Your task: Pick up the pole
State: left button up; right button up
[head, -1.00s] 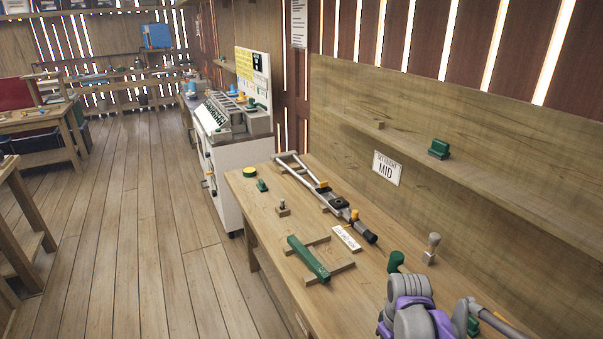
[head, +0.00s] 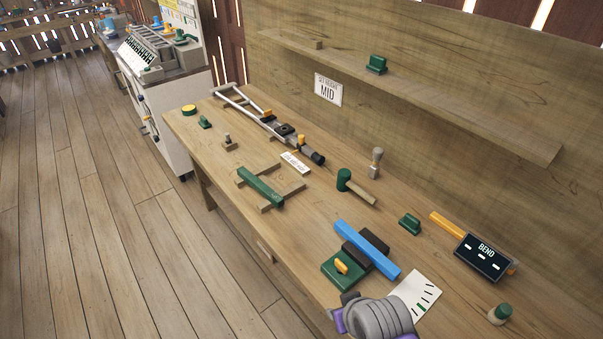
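A long grey metal pole-like piece (head: 268,124) lies along the back of the workbench (head: 235,160). Its far end has a forked frame of thin bars. Its near end has a dark cylindrical tip, with black and orange clamps along it. I cannot tell for certain that this is the pole. A blue bar (head: 367,248) lies across a black block on a green base nearer to me. A grey and purple part of one of my arms shows at the bottom edge, over the bench front. No gripper fingers show in the head view.
A green bar (head: 260,187) lies across wooden strips. A green-headed mallet (head: 344,180), a BEND sign (head: 482,257) and a marked white card (head: 415,295) are on the bench. A shelf (head: 440,95) runs along the wall. The floor left of the bench is clear.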

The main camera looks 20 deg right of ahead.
aim_at(382, 263)
jog(key=z, duration=1.25)
